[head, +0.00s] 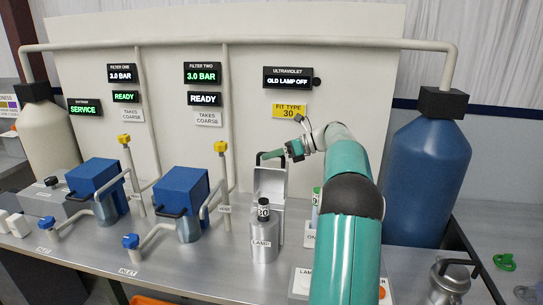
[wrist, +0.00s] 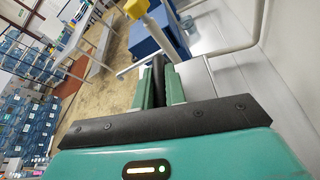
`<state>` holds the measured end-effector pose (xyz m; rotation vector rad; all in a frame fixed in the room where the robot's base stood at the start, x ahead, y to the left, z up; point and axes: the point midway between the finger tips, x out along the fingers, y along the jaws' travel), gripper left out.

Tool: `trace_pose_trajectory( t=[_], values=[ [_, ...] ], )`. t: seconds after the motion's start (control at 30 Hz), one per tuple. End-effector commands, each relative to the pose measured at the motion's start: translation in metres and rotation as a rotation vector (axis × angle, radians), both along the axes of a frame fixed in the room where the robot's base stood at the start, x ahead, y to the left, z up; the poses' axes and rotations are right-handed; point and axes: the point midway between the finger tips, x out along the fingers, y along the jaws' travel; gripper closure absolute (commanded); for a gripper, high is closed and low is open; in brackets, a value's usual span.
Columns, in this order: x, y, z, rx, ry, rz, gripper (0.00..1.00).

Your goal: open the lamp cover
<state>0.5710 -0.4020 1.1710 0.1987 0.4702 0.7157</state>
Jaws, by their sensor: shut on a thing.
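The grey lamp cover (head: 270,187) stands raised and upright behind the lamp housing (head: 264,243), a grey cylinder labelled LAMP. A dark-topped lamp with a white label (head: 263,208) sticks up from the housing. My gripper (head: 273,154) is at the top of the cover, with its fingers shut on the cover's dark handle.
The ultraviolet display (head: 287,77) reads OLD LAMP OFF, above a yellow FIT TYPE 30 sign (head: 289,111). Two blue filter units (head: 180,193) (head: 95,177) with pipes and valves stand left. A large blue tank (head: 425,175) stands right. A lidded metal jug (head: 448,280) is front right.

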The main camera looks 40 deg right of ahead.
Motion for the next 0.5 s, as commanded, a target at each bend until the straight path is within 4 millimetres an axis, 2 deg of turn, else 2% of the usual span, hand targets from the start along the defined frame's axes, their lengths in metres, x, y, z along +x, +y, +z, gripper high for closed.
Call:
trace_pose_trajectory(
  t=[0.07,0.1,0.2,0.5],
  values=[
    [0.001,0.0006,-0.0009,0.002,-0.001,0.004,1.0],
    [0.0011,0.0005,-0.0007,0.002,-0.001,0.004,0.82],
    [0.0011,0.0004,-0.0006,0.002,-0.001,0.004,0.66],
    [-0.0002,-0.0012,0.0003,0.0,0.0,0.001,0.66]
  ],
)
